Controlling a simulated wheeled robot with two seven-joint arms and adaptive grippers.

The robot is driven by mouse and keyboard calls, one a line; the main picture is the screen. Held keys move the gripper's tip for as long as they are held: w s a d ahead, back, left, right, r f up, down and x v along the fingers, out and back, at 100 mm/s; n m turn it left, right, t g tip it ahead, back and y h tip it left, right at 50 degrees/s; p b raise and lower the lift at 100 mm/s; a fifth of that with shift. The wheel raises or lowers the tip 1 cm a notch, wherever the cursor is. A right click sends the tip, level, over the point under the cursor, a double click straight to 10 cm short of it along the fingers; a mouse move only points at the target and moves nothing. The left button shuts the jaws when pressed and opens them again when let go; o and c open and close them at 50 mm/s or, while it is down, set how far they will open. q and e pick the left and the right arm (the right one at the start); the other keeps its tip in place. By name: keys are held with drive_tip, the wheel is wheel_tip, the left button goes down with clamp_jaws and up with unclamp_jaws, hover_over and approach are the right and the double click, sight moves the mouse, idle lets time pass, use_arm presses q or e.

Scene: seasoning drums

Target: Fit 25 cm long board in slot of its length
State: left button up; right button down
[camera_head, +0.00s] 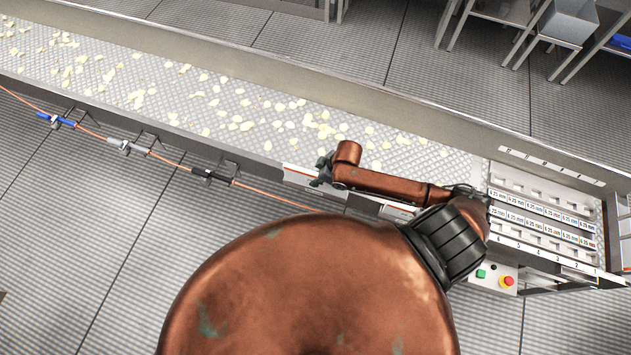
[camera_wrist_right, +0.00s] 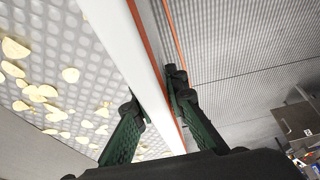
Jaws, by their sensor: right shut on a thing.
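My right gripper (camera_head: 321,171) is at the near edge of the conveyor, at the end of my copper arm. In the right wrist view its two green fingers (camera_wrist_right: 153,92) are closed on either side of a long white board (camera_wrist_right: 150,65) with an orange edge. A white board with a thin reddish line (camera_head: 300,174) shows beside the gripper in the head view. I cannot tell how far the held board sits in any slot; my arm hides part of this edge. A similar white piece (camera_head: 398,212) shows farther right. My left gripper is not in view.
The conveyor (camera_head: 130,60) carries scattered pale chips. A rack (camera_head: 575,210) with rows of labels stands at its right end, above a control panel with a red button (camera_head: 507,281). Blue, grey and black fittings on an orange line run along the near side.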

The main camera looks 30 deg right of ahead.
drive_tip(key=shift+w+d+f, duration=0.1)
drive_tip(key=shift+w+f, duration=0.35)
drive_tip(key=shift+f, duration=0.05)
drive_tip(key=shift+w+d+f, duration=0.1)
drive_tip(key=shift+w+f, duration=0.05)
drive_tip(key=shift+f, duration=1.6)
drive_tip(key=shift+f, duration=0.1)
drive_tip(key=c, duration=1.9)
unclamp_jaws()
drive_tip(key=shift+c, duration=0.2)
drive_tip(key=v, duration=1.2)
drive_tip(key=shift+p, duration=0.35)
drive_tip(key=shift+w, duration=0.1)
